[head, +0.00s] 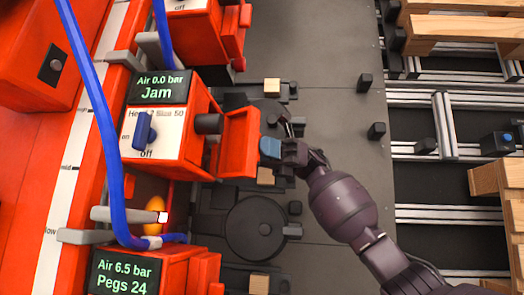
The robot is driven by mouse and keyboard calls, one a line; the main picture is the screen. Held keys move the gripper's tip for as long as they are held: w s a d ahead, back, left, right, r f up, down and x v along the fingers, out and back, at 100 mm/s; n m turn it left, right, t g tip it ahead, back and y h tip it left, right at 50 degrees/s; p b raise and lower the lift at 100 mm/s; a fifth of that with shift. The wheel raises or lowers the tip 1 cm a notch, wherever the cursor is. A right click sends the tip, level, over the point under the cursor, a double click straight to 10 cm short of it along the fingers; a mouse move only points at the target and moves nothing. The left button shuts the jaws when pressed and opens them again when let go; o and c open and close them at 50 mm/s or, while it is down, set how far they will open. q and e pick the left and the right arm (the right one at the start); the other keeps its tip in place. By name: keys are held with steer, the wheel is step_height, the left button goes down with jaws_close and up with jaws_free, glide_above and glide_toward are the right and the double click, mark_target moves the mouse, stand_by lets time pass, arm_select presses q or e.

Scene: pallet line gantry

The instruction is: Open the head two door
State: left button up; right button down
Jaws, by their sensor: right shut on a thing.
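The middle orange-red head unit (192,135) carries a small screen (157,88) reading "Air 0.0 bar" and "Jam". Below the screen is a white panel with a blue on/off switch (144,132); its label is partly covered, with "Size 50" readable. An orange-red door (238,140) stands out from the unit's right side. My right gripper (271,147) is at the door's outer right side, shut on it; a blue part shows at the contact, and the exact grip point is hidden. My left gripper is not in view.
A blue hose (104,130) hangs down the left side. Another head unit (125,275) below reads "Air 6.5 bar" and "Pegs 24". A grey lever (125,215) and a yellow-orange object (154,213) sit between units. Wooden pallets (465,27) lie on rails at right.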

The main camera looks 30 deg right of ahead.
steer(key=shift+w, duration=0.1)
steer(key=c, duration=1.1)
jaws_free()
steer(key=shift+w+a, duration=0.1)
